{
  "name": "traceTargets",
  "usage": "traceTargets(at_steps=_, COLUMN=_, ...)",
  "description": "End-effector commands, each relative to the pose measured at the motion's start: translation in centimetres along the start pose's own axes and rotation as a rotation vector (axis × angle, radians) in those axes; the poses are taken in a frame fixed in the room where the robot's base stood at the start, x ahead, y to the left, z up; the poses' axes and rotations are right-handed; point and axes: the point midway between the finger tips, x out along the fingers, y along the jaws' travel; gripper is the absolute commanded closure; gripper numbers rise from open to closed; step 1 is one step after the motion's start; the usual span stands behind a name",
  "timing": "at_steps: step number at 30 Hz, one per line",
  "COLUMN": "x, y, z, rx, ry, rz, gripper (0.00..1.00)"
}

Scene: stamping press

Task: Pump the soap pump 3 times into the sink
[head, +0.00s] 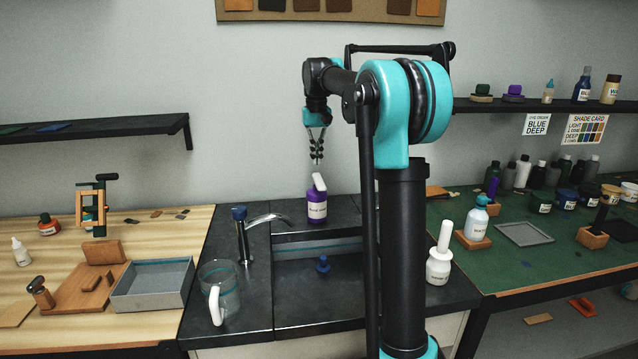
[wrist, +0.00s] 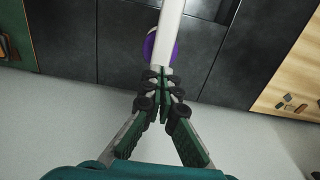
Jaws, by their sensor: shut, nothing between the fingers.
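The soap pump is a purple bottle (head: 317,208) with a pale label and a white pump head (head: 319,182). It stands upright on the dark counter behind the sink (head: 320,275). My gripper (head: 317,162) is shut and empty, pointing down just above the white pump head, with what looks like a small gap. In the wrist view the shut fingertips (wrist: 161,75) overlap the near end of the white pump head (wrist: 171,30), and the purple bottle (wrist: 151,46) shows partly behind it. The wrist view does not settle whether they touch.
A glass mug (head: 219,290) is on the left counter. A white bottle (head: 440,255) stands at the right. The wall is close behind the bottle.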

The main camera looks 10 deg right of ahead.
Motion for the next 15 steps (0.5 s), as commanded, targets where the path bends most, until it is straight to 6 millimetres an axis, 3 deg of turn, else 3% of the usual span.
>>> traceTargets(at_steps=15, x=1.7, y=0.0, z=0.0, rx=0.000, ry=0.000, rz=0.000, gripper=1.00)
